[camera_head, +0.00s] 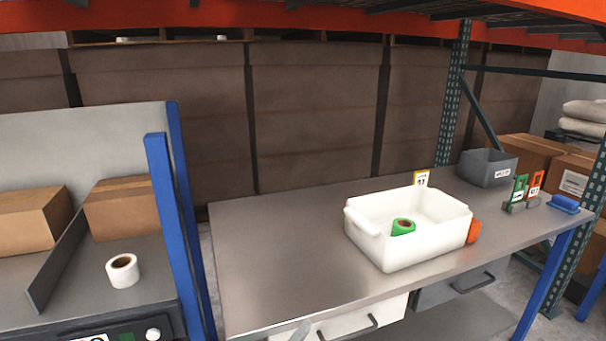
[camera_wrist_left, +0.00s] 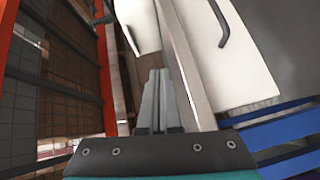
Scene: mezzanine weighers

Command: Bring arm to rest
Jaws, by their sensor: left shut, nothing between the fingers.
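My left gripper shows in the left wrist view (camera_wrist_left: 158,75) with its two grey fingers pressed together and nothing between them. In the head view only a small grey part of it (camera_head: 301,329) shows at the bottom edge, in front of the white drawer (camera_head: 335,327) under the bench. The rest of my left arm is out of the head view. My right gripper is in neither view.
An orange object (camera_head: 474,231) sits beside the bin. A blue post (camera_head: 173,230) stands left. The bench's left half is clear.

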